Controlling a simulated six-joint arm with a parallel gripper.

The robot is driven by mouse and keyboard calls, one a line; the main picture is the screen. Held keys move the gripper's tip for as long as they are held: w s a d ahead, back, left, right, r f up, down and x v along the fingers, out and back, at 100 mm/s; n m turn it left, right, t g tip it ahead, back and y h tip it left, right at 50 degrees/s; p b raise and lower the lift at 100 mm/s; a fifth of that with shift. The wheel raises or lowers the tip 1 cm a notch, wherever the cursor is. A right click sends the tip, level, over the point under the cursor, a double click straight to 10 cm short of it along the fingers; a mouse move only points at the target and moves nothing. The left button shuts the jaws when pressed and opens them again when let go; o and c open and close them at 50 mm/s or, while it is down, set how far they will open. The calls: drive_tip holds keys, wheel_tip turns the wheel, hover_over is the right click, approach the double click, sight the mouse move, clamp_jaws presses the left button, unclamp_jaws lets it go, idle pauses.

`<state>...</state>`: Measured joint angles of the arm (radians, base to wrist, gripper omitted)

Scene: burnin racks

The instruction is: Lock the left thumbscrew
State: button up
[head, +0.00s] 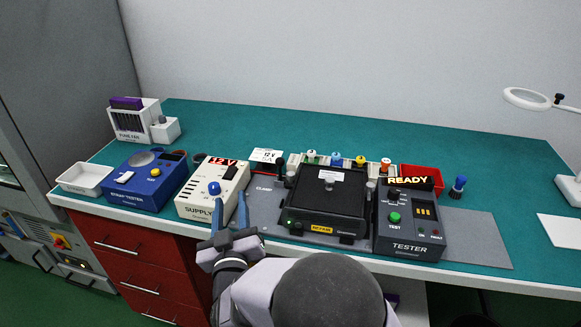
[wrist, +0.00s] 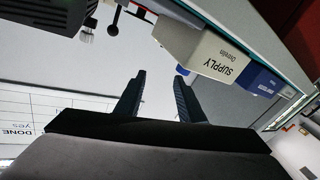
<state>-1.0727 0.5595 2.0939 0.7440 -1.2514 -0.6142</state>
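The black unit (head: 325,205) sits on a grey plate in the middle of the bench in the head view. A small grey knob, seemingly the left thumbscrew (head: 291,172), stands at its left edge. It seems to show in the wrist view as a ribbed grey knob (wrist: 88,31) beside the black unit (wrist: 45,12). A similar knob, seemingly the right thumbscrew (head: 370,189), is at the unit's right edge. My gripper (head: 230,208) is open and empty, left of the unit and in front of the supply; its fingers (wrist: 160,79) are apart. Whether the thumbscrew is locked cannot be told.
The white supply (head: 208,190), reading 12 V, stands close left of my gripper. A black-knobbed lever (head: 280,163) rises behind the unit's left edge; it shows in the wrist view (wrist: 113,28). The tester (head: 410,225), lit READY, stands right of the unit.

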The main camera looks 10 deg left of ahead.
sight(290, 177)
drive_tip(key=w+d+m+h, duration=0.2)
drive_tip(key=d, duration=0.1)
drive_tip(key=w+d+m+h, duration=0.2)
drive_tip(key=d+m, duration=0.1)
drive_tip(key=d, duration=0.1)
drive_tip(key=w+d+r+m+h+p, duration=0.1)
drive_tip(key=w+d+m+h, duration=0.1)
drive_tip(key=d, duration=0.2)
drive_tip(key=shift+m+t+h, duration=0.3)
drive_tip(key=shift+w+p, duration=0.8)
drive_tip(key=shift+w, duration=2.85)
clamp_jaws()
